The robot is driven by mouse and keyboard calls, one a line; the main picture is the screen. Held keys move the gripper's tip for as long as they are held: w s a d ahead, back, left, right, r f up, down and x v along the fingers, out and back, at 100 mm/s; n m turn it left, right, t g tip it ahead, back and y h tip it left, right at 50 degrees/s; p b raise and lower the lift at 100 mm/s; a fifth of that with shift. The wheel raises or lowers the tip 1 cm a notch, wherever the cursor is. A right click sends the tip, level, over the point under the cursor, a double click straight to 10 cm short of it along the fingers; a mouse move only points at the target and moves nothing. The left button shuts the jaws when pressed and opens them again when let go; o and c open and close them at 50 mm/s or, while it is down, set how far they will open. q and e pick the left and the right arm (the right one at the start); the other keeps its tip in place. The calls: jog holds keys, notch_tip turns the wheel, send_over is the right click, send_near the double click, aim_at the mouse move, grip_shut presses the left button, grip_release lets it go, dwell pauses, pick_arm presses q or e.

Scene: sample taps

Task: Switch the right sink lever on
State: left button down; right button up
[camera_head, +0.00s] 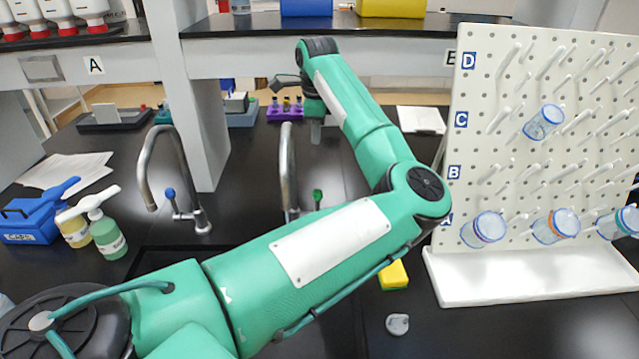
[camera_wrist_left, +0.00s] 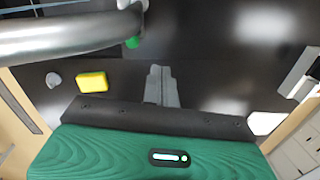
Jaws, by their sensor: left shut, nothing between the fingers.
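The right sink tap (camera_head: 287,165) has a curved metal spout and a green-tipped lever (camera_head: 318,195), partly hidden low down by my left arm. In the left wrist view the metal spout (camera_wrist_left: 65,36) crosses the upper left, with the green lever tip (camera_wrist_left: 132,42) beside it. My left gripper (camera_head: 316,133) points down behind and above the lever, apart from it. Its fingers (camera_wrist_left: 162,72) are closed together and empty. The left sink tap (camera_head: 160,175) has a blue-tipped lever (camera_head: 170,193). My right gripper is not in view.
A white peg board (camera_head: 520,50) with glass jars stands at the right. A yellow sponge (camera_head: 394,275) and a grey cap (camera_head: 397,323) lie in front. Soap bottles (camera_head: 108,237) and a blue box (camera_head: 30,222) stand at the left. A grey post (camera_head: 190,100) rises behind the left tap.

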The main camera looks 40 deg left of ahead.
pick_arm(q)
jog(key=shift+w+d+f+n+t+y+b, duration=0.2)
jog(key=shift+n+b, duration=0.75)
jog(key=shift+n, duration=2)
jog(key=shift+s+d+f+n+t+y+b, duration=0.15)
jog(key=shift+d+n+b, duration=0.6)
jog(key=shift+n, duration=2.25)
jog(key=shift+w+d+n+t+y+b, duration=0.2)
jog(key=shift+n+b, duration=1)
jog(key=shift+n, duration=1.75)
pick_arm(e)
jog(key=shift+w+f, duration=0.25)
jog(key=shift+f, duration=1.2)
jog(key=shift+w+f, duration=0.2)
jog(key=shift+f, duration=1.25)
pick_arm(q)
jog(key=shift+a, duration=0.1)
jog(key=p, duration=0.5)
send_over(318, 206)
jog(key=w, duration=0.2)
notch_tip(318, 206, down, 12)
jog(key=shift+s+a+r, duration=0.15)
jog(key=shift+a+r, duration=0.05)
jog(key=shift+a, duration=0.2)
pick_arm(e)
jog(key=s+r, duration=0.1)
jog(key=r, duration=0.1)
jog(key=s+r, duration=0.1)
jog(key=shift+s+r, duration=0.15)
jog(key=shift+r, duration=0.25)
